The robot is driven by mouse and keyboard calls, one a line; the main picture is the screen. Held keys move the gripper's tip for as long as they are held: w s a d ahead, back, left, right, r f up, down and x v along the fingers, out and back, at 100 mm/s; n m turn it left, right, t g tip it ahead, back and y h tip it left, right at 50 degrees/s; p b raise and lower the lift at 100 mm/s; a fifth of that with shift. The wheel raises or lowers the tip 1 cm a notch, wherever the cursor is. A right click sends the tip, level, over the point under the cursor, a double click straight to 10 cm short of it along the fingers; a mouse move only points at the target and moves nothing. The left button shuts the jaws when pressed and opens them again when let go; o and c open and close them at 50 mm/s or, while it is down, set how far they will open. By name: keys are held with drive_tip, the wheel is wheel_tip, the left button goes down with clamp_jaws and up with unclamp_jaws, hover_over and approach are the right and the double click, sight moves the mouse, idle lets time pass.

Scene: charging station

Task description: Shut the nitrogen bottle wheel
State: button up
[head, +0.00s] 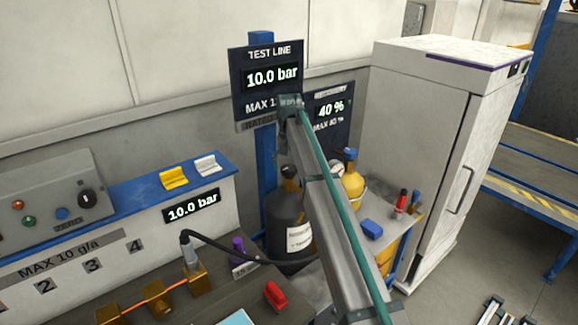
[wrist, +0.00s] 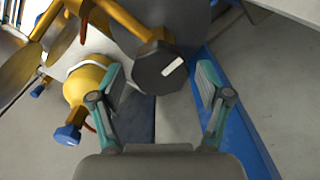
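In the wrist view, a dark many-sided wheel (wrist: 157,68) with a white mark on its face sits at the end of a brass stem, in front of a dark grey bottle. My gripper (wrist: 158,75) is open, one finger on each side of the wheel, with visible gaps on both sides. I cannot tell how far the wheel lies beyond the fingertips. In the head view, the dark bottle (head: 281,217) with a white label stands left of my arm, its small dark wheel (head: 289,171) at its top.
A yellow bottle (head: 353,184) with a blue top stands to the right; it is close to the left finger in the wrist view (wrist: 88,80). The test line display (head: 271,76) reads 10.0 bar. A black hose (head: 225,254) crosses the bench. A white cabinet (head: 425,130) stands right.

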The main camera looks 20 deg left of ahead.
drive_tip(key=c, duration=0.8)
drive_tip(key=shift+m, duration=0.4)
drive_tip(key=m+b, duration=0.1)
drive_tip(key=m, duration=0.2)
drive_tip(key=shift+m, duration=0.4)
drive_tip(key=m+b, duration=0.1)
drive_tip(key=m, duration=0.3)
drive_tip(key=shift+m, duration=0.3)
drive_tip(key=m, duration=0.4)
drive_tip(key=shift+b, duration=0.35)
drive_tip(key=m, duration=0.4)
drive_tip(key=shift+m, duration=0.3)
